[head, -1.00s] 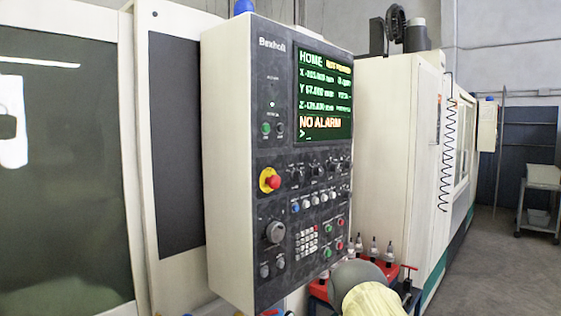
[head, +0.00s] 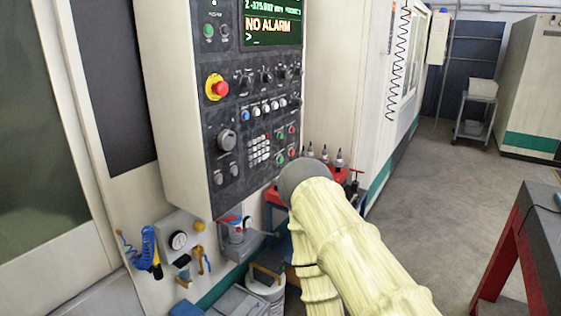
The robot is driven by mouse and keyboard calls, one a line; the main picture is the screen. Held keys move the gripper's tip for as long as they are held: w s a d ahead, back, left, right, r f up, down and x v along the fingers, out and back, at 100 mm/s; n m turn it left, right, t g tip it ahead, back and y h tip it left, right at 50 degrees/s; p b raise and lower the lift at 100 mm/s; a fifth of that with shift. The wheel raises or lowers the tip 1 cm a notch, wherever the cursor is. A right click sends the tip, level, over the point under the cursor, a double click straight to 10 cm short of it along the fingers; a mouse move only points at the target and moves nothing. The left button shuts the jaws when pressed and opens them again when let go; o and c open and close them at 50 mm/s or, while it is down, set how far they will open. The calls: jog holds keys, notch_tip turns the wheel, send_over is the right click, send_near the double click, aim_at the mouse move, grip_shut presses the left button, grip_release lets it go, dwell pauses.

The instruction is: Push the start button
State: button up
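The control panel (head: 190,100) of the machine stands at the left, its top cut off by the picture's edge. Its face carries several buttons. Small green buttons sit at its lower right, one upper (head: 280,136) and one lower (head: 280,159), each with a red button beside it. Another green button (head: 208,31) is at the upper left. The labels are too small to read, so I cannot tell which is the start button. My arm, in a cream cover with a grey joint, rises at the lower middle, right of the panel's lower corner. My gripper is not visible.
A red emergency knob (head: 220,88) sits on a yellow ring on the panel. A red tool rack (head: 342,190) stands behind my arm. Valves and a gauge (head: 179,240) are below the panel. A red-legged table (head: 510,245) is at the right. Grey floor between is free.

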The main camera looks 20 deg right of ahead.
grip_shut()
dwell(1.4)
